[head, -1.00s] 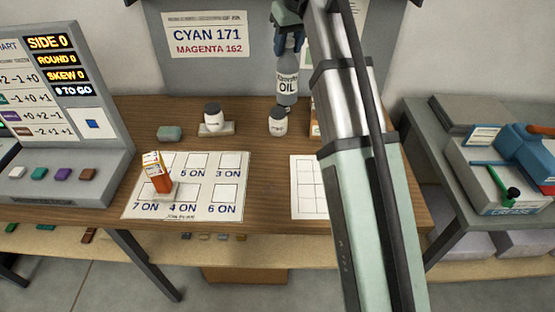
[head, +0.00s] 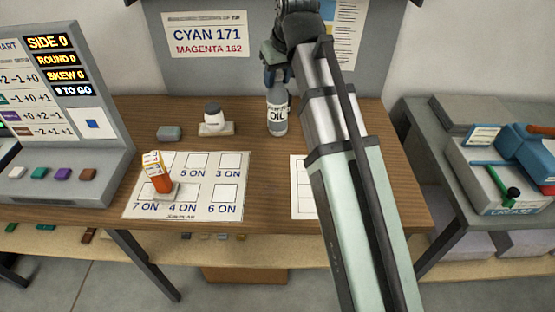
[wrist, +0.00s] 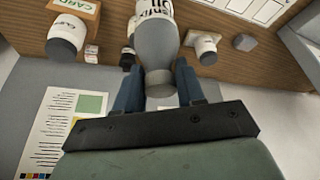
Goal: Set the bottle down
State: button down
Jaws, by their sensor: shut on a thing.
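The grey oil bottle (head: 277,117) with a white label reading OIL is upright near the back of the wooden table (head: 262,185). My gripper (head: 277,76) is shut on its upper part from above. In the wrist view the bottle (wrist: 157,55) sits between the two blue fingers (wrist: 158,88). The bottle's base appears at or just above the tabletop; I cannot tell whether it touches.
A white jar (head: 213,117) on a small block and a grey-green block (head: 169,133) stand left of the bottle. An orange-and-white carton (head: 157,172) stands on the printed sheet (head: 235,185). The wrist view shows another jar (wrist: 66,36) beside an orange box (wrist: 85,8).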

aim_at(278, 119)
jog(key=shift+f, duration=6.8)
jog(key=c, duration=0.7)
grip_release()
jog(key=shift+o, duration=0.2)
jog(key=shift+v, duration=6.1)
